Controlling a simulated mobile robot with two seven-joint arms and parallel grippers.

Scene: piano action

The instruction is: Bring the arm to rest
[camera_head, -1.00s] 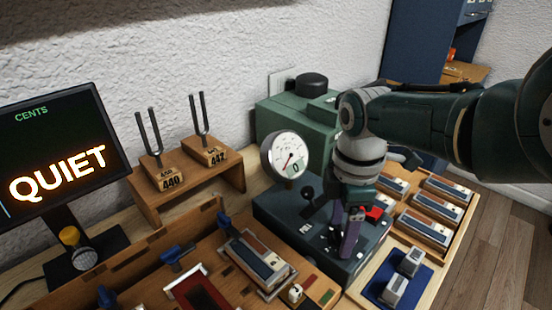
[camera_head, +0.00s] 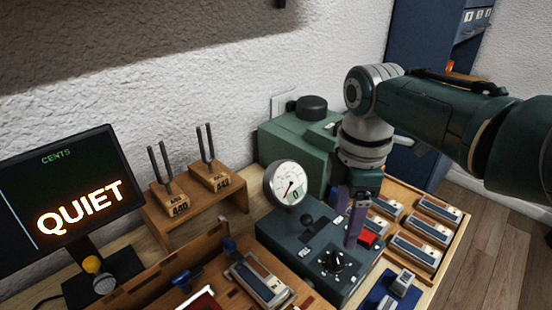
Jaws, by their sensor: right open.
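My right arm comes in from the right. Its gripper (camera_head: 348,222) points down above the dark control box (camera_head: 300,247), with its purple fingers apart and nothing seen between them. The fingers are in front of the box's red button (camera_head: 368,237) side; I cannot tell whether they touch the box. A black knob (camera_head: 333,261) and a small black lever ball (camera_head: 307,221) show on the box top. My left gripper is out of view.
A round gauge (camera_head: 285,183) stands behind the box, before a green machine (camera_head: 290,142). A monitor (camera_head: 68,193) reads QUIET. Tuning forks (camera_head: 209,165) stand on a wooden stand (camera_head: 239,194). A tray (camera_head: 457,222) with several blocks lies right.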

